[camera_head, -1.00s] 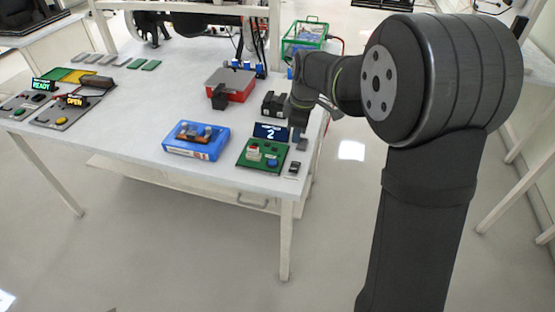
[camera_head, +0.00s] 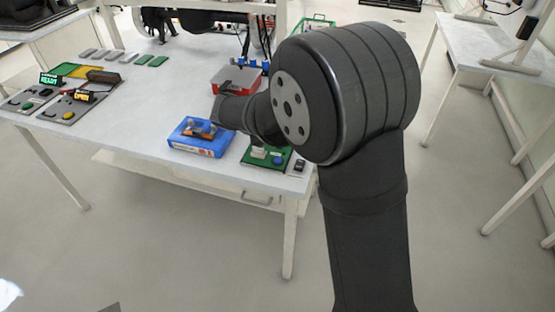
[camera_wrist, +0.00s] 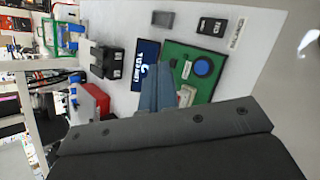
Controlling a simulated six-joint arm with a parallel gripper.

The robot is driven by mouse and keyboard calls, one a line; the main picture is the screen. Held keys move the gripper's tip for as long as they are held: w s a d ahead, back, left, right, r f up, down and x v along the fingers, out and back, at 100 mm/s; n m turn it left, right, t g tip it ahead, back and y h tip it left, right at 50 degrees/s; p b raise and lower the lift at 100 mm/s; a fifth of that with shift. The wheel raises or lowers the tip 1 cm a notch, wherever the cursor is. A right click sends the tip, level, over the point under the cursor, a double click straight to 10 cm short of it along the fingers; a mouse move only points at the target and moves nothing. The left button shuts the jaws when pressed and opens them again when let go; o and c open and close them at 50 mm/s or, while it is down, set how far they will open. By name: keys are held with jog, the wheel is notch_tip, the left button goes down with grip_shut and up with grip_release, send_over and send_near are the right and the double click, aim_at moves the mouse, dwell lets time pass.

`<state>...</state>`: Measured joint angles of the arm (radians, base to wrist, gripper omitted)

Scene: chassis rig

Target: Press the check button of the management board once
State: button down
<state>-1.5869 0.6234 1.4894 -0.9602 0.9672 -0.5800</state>
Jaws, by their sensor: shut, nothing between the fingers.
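The management board (camera_head: 250,159) is a green board at the front right corner of the table, partly hidden behind my arm in the head view. It carries a round blue button (camera_head: 277,160) and a white block (camera_head: 258,152). In the wrist view the green board (camera_wrist: 176,52) shows with the blue button (camera_wrist: 203,67) and a dark blue display (camera_wrist: 144,65) beside it. My gripper (camera_wrist: 164,72) is shut and empty. Its fingertips show between the display and the button, over the board's edge; their height above it is unclear. The head view hides the fingertips.
A blue tray (camera_head: 200,147) with an orange and grey part stands left of the board. A red box (camera_head: 235,82) stands behind. A black block (camera_wrist: 111,62) and small dark device (camera_wrist: 212,27) are near the board. Control panels (camera_head: 70,108) lie at the far left.

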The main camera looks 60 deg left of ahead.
aim_at(275, 161)
dwell(0.3)
jog(key=shift+f, duration=4.45)
jog(key=shift+f, duration=0.1)
jog(key=shift+f, duration=0.3)
jog(key=shift+f, duration=0.4)
jog(key=shift+r, duration=0.85)
jog(key=shift+r, duration=2.5)
